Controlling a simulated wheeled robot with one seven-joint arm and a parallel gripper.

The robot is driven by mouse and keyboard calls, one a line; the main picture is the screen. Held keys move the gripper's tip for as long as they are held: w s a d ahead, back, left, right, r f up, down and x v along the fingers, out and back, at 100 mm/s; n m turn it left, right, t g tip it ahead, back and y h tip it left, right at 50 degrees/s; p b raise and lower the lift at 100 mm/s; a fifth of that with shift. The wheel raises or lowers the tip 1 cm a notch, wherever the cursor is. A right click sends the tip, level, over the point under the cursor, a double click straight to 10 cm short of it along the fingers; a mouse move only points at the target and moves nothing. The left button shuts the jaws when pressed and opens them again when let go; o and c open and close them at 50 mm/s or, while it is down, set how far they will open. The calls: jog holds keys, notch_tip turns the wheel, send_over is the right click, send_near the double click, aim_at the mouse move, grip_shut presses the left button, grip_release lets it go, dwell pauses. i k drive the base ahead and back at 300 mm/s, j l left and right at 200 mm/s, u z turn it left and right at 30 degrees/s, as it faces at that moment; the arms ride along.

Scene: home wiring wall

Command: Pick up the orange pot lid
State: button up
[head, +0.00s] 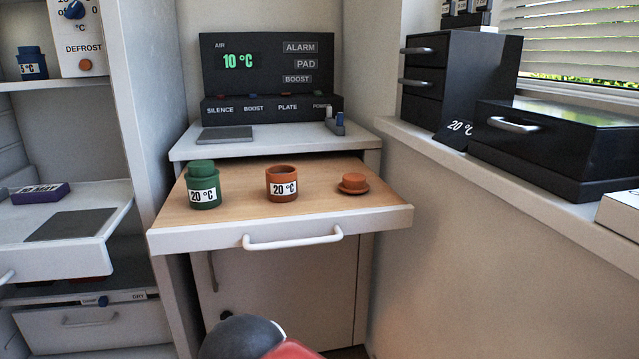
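The orange pot lid (353,183) lies on the wooden top of a pulled-out shelf, at its right side. It is a flat disc with a round knob on top. The open orange pot (282,184), labelled 20 °C, stands to its left without a lid. A green pot (203,187) with its green lid on, also labelled 20 °C, stands further left. My gripper's fingers are not in view. A dark rounded part and a red part of mine show at the bottom edge, in front of the shelf.
The pull-out shelf (380,218) has a white front with a white handle (293,239). Behind it is a control panel (267,66) reading 10 °C. Black drawer boxes (565,145) stand on the right ledge. Bare wood surrounds the lid.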

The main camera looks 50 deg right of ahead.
aim_at(353, 182)
jog(key=z, duration=1.55)
